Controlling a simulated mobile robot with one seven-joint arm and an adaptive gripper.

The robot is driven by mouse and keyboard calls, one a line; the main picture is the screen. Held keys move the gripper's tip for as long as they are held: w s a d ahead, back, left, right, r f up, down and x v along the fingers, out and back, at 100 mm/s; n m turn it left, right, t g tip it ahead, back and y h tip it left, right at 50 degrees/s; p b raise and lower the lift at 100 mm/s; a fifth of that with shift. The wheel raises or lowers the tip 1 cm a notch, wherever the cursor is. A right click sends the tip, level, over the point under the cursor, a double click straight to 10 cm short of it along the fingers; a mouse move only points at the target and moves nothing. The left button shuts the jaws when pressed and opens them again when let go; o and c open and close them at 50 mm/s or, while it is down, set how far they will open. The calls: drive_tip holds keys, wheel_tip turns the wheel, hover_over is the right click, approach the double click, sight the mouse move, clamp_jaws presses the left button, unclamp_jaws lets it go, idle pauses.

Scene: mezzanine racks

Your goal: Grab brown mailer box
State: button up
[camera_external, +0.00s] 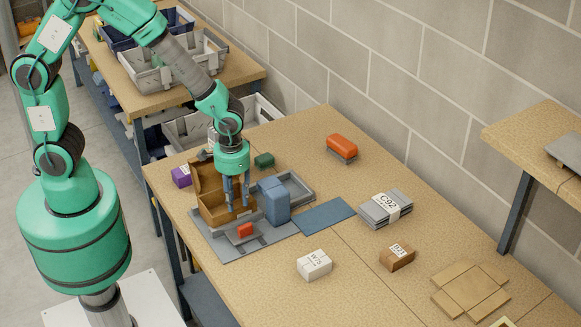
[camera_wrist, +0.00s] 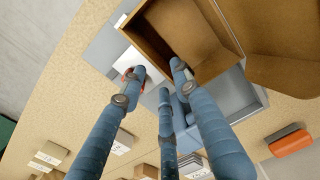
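The brown mailer box (camera_external: 212,213) stands with its lid up on a grey mat at the table's left side. In the wrist view the open brown mailer box (camera_wrist: 166,38) fills the upper middle, with its empty-looking inside showing and its lid to the right. My gripper (camera_external: 236,205) points down over the box's right part in the outside view, and its blue fingers hide some of the box. In the wrist view my gripper (camera_wrist: 158,78) has its fingers spread apart with nothing between them; one tip lies near the box's edge. I cannot tell whether it touches.
A blue block (camera_external: 275,203) and a grey tray (camera_external: 298,187) stand close right of the box. A red piece (camera_external: 245,231) lies in front. A white box (camera_external: 314,265), a small brown box (camera_external: 397,257) and grey package C92 (camera_external: 376,212) stand farther right.

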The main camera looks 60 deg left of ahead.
sight(237, 219)
drive_tip(key=shift+s+d+f+b, duration=0.1)
drive_tip(key=shift+f+b, duration=0.1)
drive_tip(key=shift+f, duration=1)
drive_tip(key=shift+d+f+b, duration=0.1)
drive_tip(key=shift+f+b, duration=0.05)
drive_tip(key=shift+f, duration=1)
clamp_jaws()
